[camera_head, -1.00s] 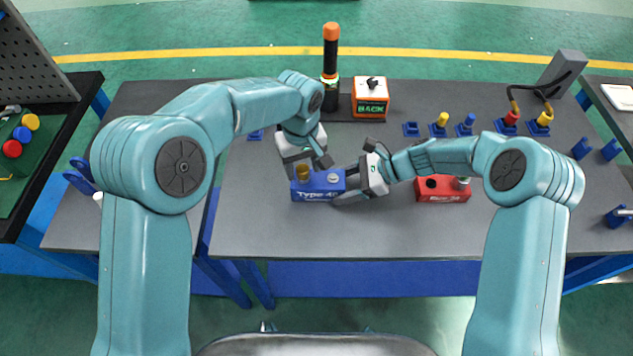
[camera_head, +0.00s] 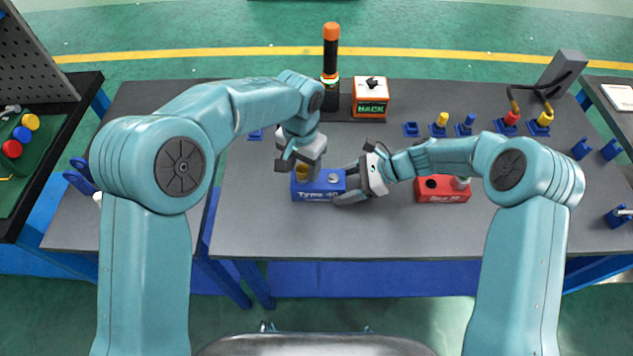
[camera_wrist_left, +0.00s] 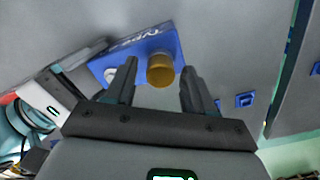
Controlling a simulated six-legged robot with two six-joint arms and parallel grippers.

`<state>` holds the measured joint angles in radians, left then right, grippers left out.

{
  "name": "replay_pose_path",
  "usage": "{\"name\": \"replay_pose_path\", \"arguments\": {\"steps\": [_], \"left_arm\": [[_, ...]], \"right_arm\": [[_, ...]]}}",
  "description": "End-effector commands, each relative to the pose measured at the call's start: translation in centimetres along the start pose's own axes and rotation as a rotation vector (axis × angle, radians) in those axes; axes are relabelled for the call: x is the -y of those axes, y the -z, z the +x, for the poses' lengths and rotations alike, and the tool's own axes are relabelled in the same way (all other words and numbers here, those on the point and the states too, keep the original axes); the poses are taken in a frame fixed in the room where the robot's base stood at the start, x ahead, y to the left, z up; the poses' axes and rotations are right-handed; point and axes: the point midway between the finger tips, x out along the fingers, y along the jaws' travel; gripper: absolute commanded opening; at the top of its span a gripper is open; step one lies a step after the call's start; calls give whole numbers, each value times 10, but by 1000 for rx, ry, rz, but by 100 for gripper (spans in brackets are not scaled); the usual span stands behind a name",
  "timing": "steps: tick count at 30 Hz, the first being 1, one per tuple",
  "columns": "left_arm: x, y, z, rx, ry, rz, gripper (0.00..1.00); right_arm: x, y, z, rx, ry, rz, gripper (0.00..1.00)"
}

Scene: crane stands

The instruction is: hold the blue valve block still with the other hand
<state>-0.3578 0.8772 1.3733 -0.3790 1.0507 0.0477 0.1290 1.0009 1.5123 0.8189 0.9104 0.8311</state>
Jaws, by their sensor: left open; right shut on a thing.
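The blue valve block (camera_head: 318,187) lies on the grey table in front of me, with white lettering on its front face. A brass-coloured cylinder (camera_head: 301,172) stands at its left end and a pale round fitting (camera_head: 334,178) at its right end. My right gripper (camera_head: 350,185) is shut on the block's right end. My left gripper (camera_head: 297,163) is open above the block's left end. In the left wrist view the brass cylinder (camera_wrist_left: 160,70) shows between the open fingers (camera_wrist_left: 158,85), near their tips. The block (camera_wrist_left: 140,50) shows behind it.
A red block (camera_head: 442,190) lies to the right of my right gripper. An orange-and-black upright tool (camera_head: 330,65) and an orange box marked HACK (camera_head: 370,98) stand behind. Several blue holders with yellow and red plugs (camera_head: 510,119) are at back right. The table's front middle is clear.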

Motion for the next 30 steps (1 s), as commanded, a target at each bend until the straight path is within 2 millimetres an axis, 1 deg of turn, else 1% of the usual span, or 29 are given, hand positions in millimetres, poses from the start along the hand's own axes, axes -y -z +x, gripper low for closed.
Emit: {"name": "replay_pose_path", "arguments": {"steps": [7,8,9,11,12,13,30], "left_arm": [[1,0,0,0,0,-2,54],[1,0,0,0,0,-2,47],[1,0,0,0,0,-2,34],[1,0,0,0,0,-2,15],[1,0,0,0,0,-2,2],[1,0,0,0,0,-3,0],[1,0,-3,-1,0,-21,0]], "right_arm": [[0,-1,0,1,1,0,27],[0,-1,0,1,1,0,27],[0,-1,0,1,1,0,27],[1,-1,-1,1,1,0,27],[1,-1,-1,1,2,0,27],[1,-1,-1,1,2,0,27],[1,-1,-1,1,2,0,27]]}}
